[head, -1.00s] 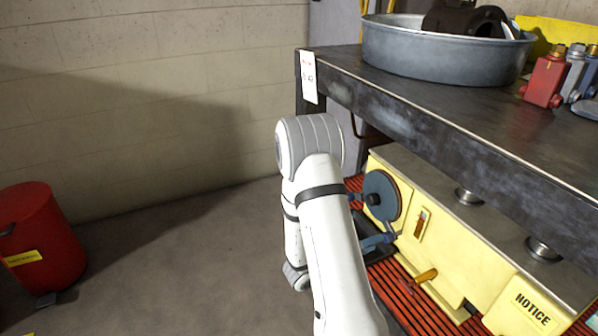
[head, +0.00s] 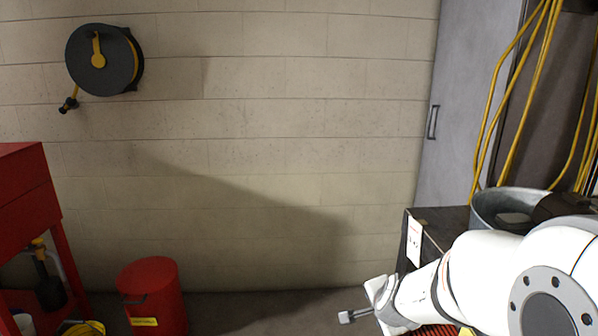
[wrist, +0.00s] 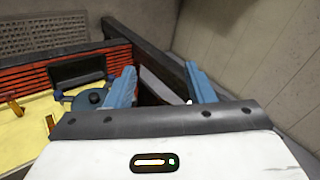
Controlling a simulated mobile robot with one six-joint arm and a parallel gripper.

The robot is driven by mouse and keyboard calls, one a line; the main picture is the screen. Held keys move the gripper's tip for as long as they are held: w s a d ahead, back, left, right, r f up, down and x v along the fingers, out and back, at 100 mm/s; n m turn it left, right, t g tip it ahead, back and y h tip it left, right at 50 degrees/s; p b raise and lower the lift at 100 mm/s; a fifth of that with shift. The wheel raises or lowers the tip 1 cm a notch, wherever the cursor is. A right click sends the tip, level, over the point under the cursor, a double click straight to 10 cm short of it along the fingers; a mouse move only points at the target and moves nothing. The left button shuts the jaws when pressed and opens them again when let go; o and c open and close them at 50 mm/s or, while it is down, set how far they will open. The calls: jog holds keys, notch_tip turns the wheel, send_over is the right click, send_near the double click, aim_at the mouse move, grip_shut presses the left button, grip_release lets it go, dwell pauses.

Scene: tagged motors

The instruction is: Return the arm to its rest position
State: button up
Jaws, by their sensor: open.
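My gripper (wrist: 160,82) shows in the wrist view as two blue fingers set well apart, open with nothing between them. In the head view, my white arm reaches from the lower right corner toward the left. Its end, with a small grey tip, is beside the near left end of the dark workbench (head: 445,228). In the wrist view, the fingers point toward a dark bench post and the floor beyond, apart from the yellow machine casing (wrist: 25,135) at the left.
A grey metal tub (head: 487,208) stands on the bench. Yellow cables (head: 492,100) hang beside the grey cabinet (head: 455,130). A red bin (head: 152,295) stands by the block wall, left of my arm. A hose reel (head: 100,60) hangs on the wall. The floor between bin and bench looks clear.

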jog(key=s+a+r+n+g+p, duration=0.1)
jog(key=s+r+n+g+p, duration=0.4)
jog(key=s+r+n+p, duration=0.6)
jog(key=s+r+n, duration=0.3)
jog(key=s+r, duration=0.5)
jog(key=shift+s+a+p, duration=0.25)
jog(key=shift+p, duration=0.1)
jog(key=shift+s+d+g, duration=0.1)
jog(key=shift+s+g, duration=0.15)
jog(key=shift+g, duration=0.05)
jog(key=shift+c, duration=1.4)
